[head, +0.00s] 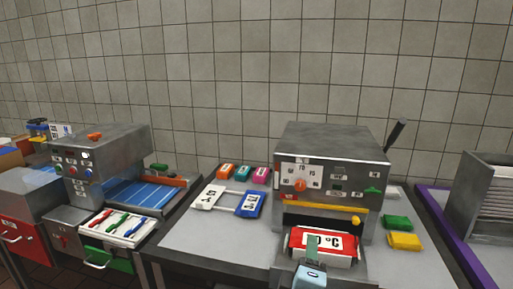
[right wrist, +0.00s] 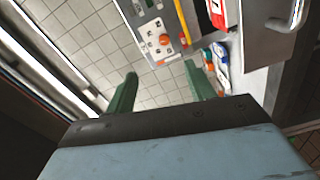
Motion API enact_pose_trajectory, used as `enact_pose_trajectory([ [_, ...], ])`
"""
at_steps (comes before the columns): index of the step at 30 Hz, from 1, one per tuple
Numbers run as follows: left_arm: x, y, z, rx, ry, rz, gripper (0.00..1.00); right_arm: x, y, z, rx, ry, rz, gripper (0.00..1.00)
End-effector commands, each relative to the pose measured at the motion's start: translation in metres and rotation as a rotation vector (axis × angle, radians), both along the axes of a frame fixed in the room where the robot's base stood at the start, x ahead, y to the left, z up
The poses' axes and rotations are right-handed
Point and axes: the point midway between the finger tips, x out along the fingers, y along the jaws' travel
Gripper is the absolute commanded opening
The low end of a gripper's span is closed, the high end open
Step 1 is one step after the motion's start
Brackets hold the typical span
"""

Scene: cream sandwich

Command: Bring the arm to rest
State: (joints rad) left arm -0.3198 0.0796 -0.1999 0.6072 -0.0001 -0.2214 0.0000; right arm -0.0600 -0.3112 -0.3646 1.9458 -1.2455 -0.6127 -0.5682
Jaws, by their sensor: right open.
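My right gripper (head: 313,240) shows at the bottom centre of the head view, with a light blue body and green fingers. It is in front of the grey machine (head: 330,146), overlapping the red-edged plate marked "°C" (head: 346,243) in that picture; I cannot tell the gap between them. In the right wrist view its two green fingers (right wrist: 162,86) stand wide apart with nothing between them. The machine's panel with an orange knob shows beyond them in that view (right wrist: 158,30). My left gripper is not in view.
Orange, teal and pink blocks (head: 243,173) and a white-and-blue frame piece (head: 249,204) lie left of the machine. Green (head: 397,222) and yellow (head: 405,241) blocks lie right of it. A second machine (head: 100,154) stands left; a slotted grey rack (head: 488,190) stands far right.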

Motion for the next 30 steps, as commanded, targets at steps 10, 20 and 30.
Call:
enact_pose_trajectory([
  [10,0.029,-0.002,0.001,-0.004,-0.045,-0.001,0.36,-0.047,-0.066,-0.077,0.349,0.208,-0.14,0.54],
  [20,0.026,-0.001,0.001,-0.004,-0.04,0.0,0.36,-0.148,-0.116,-0.161,0.816,0.54,-0.348,0.54],
  [30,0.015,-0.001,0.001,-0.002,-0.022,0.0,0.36,-0.246,-0.12,-0.187,1.098,0.855,-0.506,0.54],
])
